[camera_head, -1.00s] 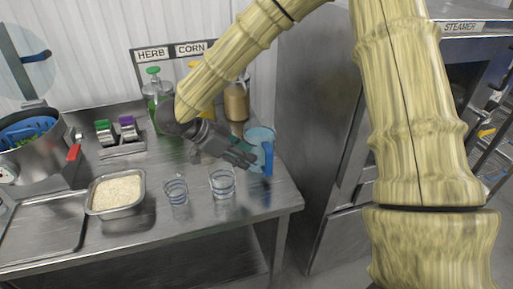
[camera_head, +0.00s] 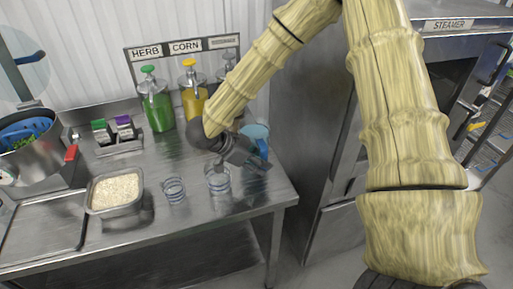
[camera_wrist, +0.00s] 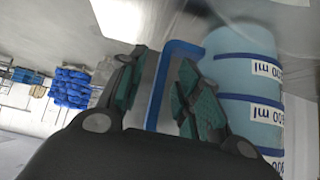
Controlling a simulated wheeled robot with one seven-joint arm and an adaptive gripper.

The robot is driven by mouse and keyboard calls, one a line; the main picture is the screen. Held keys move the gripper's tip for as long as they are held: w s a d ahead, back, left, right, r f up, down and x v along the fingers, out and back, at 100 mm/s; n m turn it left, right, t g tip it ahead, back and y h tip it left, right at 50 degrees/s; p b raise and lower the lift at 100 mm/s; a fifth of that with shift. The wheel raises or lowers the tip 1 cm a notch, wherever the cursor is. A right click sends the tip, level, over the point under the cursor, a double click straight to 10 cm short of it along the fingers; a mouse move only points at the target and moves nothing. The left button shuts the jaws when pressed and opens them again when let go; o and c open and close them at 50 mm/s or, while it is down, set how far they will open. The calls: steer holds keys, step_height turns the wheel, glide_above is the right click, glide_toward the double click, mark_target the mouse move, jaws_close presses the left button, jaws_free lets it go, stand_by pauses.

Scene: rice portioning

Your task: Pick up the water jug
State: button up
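The water jug (camera_head: 257,132) is light blue with a darker blue handle and stands at the right end of the steel table. My gripper hides part of it in the head view. In the wrist view the jug (camera_wrist: 240,75) shows dark blue bands and white "ml" labels, and its blue handle (camera_wrist: 160,88) lies between my two green-padded fingers. My gripper (camera_head: 258,166) is at the jug's near side. The wrist view shows my gripper (camera_wrist: 158,92) open, with one finger on each side of the handle and a gap visible.
Two clear cups with blue bands (camera_head: 173,190) (camera_head: 217,180) stand close to the left of my gripper. A rice tray (camera_head: 115,192) is farther left. Green and yellow pump bottles (camera_head: 157,108) (camera_head: 193,93) stand behind. A steel steamer cabinet (camera_head: 310,130) is to the right.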

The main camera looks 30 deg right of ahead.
jaws_close()
